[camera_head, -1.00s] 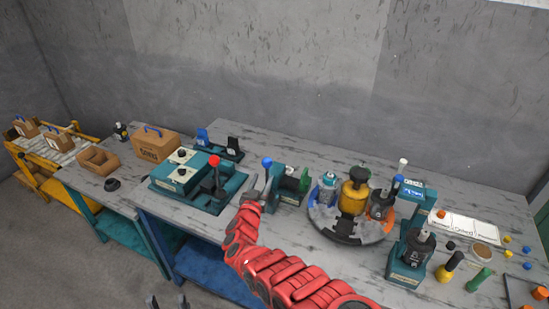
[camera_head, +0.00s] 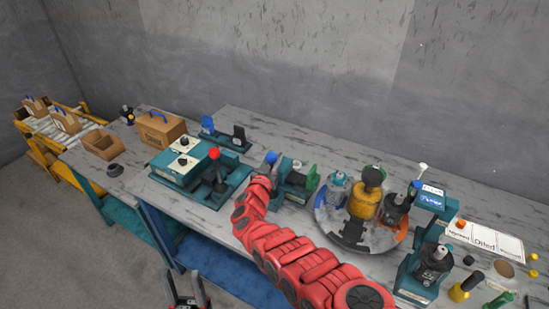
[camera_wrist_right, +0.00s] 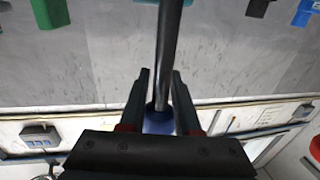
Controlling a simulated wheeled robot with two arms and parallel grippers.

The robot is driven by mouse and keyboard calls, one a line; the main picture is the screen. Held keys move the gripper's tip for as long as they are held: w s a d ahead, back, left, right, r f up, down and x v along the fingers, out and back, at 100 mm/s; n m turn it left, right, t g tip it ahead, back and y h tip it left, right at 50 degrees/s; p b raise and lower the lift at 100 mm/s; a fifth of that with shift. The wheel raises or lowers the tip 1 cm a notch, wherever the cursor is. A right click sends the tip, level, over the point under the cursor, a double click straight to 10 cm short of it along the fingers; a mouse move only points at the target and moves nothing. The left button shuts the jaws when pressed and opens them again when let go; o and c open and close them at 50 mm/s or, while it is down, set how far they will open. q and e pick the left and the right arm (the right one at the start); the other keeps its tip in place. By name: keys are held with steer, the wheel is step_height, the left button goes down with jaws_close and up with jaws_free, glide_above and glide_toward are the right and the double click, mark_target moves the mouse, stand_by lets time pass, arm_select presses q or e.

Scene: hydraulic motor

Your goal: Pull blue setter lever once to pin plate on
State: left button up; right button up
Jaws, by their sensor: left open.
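The blue setter lever's round blue knob (camera_head: 271,157) stands up at the left end of a teal fixture (camera_head: 296,181) on the workbench. My right gripper (camera_head: 266,172) is at this knob, and its hand hides most of the lever's shaft in the head view. My left gripper (camera_head: 187,293) is open and empty, low in front of the bench.
A round turntable (camera_head: 352,247) with a yellow part stands right of the fixture. A teal station with a red-knobbed lever (camera_head: 214,153) stands to the left. Teal devices (camera_head: 420,277) crowd the right side. A bare strip of bench lies behind the fixture.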

jaws_close()
